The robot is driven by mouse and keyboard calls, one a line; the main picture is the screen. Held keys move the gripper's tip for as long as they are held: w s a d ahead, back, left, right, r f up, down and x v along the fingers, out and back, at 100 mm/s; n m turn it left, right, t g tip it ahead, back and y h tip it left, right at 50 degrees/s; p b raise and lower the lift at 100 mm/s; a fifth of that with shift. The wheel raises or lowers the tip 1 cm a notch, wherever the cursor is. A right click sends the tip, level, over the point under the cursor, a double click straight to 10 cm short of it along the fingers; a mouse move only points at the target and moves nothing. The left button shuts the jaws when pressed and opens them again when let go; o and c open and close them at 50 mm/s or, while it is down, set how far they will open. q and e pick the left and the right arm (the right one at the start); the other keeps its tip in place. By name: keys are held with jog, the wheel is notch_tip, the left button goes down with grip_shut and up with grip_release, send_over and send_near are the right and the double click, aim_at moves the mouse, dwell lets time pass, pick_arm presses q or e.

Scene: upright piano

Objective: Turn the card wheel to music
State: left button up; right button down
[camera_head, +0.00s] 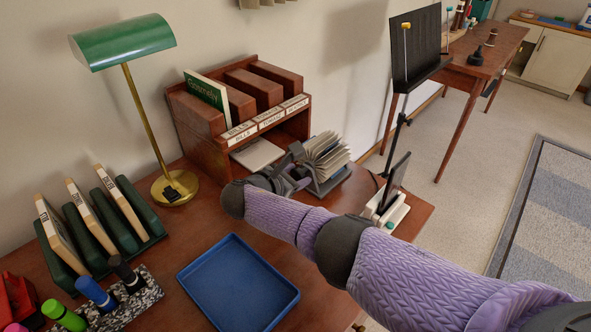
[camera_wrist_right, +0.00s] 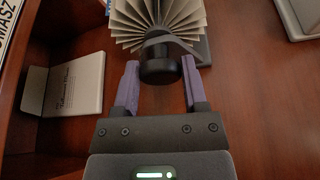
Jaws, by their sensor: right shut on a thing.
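The card wheel (camera_head: 325,157) stands on the desk right of the wooden sorter, its cream cards fanned out on a grey stand. It also shows at the top of the right wrist view (camera_wrist_right: 150,20), with a dark round knob (camera_wrist_right: 158,65) facing me. My right gripper (camera_head: 292,181) reaches in from the right at the wheel's near left side. In the right wrist view its purple fingers (camera_wrist_right: 159,75) are on both sides of the knob, shut on it. The card lettering is too small to read. My left gripper is not in view.
A wooden sorter (camera_head: 240,148) with labelled slots stands behind. A small stand (camera_head: 392,195) is right of the wheel.

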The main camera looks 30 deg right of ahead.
jog(key=shift+s+r+m+t+p, duration=0.1)
jog(key=shift+m+t+p, duration=0.2)
jog(key=shift+m+p, duration=0.25)
jog(key=shift+m+t, duration=0.6)
jog(key=shift+m, duration=0.05)
jog(key=shift+s+f+m+t+p, duration=0.1)
jog(key=shift+f+m+t+p, duration=0.2)
jog(key=shift+m, duration=0.4)
jog(key=shift+d+m+t, duration=0.1)
jog(key=shift+m+t, duration=0.4)
jog(key=shift+m, duration=0.1)
jog(key=shift+f+m+t+b, duration=0.2)
jog(key=shift+m+t+b, duration=0.4)
jog(key=shift+m, duration=0.5)
jog(key=m+b, duration=0.2)
jog(key=shift+s+f+m+t+h, duration=0.1)
jog(key=shift+f+m+t+h, duration=0.05)
jog(key=shift+m+t+h, duration=0.2)
jog(key=shift+m+t+b, duration=0.45)
jog(key=shift+m+b, duration=0.2)
jog(key=shift+b, duration=0.25)
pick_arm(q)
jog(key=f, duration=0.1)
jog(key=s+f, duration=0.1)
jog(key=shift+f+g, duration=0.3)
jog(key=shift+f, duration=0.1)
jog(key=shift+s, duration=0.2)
